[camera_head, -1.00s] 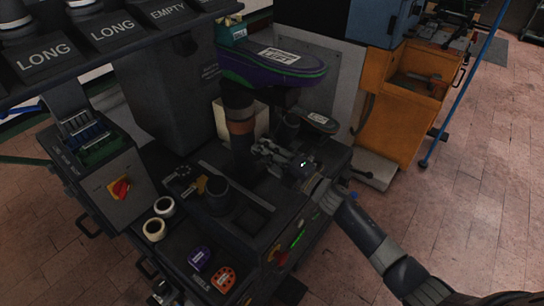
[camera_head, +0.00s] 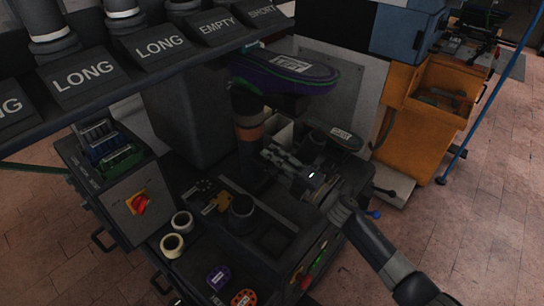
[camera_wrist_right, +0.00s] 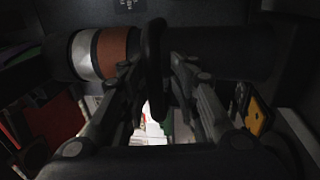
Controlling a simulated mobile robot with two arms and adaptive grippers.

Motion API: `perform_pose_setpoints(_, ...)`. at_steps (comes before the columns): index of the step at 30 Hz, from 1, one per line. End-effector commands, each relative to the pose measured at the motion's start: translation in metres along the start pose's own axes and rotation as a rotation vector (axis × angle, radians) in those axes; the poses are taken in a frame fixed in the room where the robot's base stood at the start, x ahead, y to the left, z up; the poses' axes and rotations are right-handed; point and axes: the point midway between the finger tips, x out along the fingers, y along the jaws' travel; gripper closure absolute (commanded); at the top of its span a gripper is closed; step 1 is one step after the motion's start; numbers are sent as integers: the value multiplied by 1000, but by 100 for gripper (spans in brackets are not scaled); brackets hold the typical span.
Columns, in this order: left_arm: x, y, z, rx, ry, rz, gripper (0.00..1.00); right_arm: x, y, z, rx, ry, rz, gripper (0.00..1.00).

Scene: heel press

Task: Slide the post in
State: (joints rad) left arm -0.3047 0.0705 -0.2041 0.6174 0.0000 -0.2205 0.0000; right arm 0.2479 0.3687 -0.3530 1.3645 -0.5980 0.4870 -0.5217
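The post (camera_head: 249,132) is a dark upright cylinder with a brown band and a thin silver band. Its top is under the purple-and-black sole-shaped pad (camera_head: 285,75). My right gripper (camera_head: 268,153) is at the post's near right side. In the right wrist view the post (camera_wrist_right: 112,50) lies across the top, and the gripper's fingers (camera_wrist_right: 155,75) close in on both sides of a dark upright handle in front of it. The fingers look shut on this handle. The post's lower end is partly hidden by the gripper and the dark machine bed. My left gripper is not in view.
A labelled rack (camera_head: 160,45) with posts overhangs the left. An orange cabinet (camera_head: 425,115) stands right. The floor at right is mostly clear.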

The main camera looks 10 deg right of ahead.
Motion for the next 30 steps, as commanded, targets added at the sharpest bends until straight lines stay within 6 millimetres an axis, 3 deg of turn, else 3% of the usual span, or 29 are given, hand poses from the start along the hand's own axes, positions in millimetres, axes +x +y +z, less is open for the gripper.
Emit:
perform_pose_setpoints(9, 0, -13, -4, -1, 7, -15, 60, 0, 3, 1, -1, -1, 5, 67)
perform_pose_setpoints(13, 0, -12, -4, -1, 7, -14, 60, -9, 2, 1, 0, -2, 3, 67)
perform_pose_setpoints(24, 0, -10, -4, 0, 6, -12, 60, -80, 1, 1, 0, -2, 1, 67)
perform_pose_setpoints(30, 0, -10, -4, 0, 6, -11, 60, -109, 1, 1, 1, -2, 2, 67)
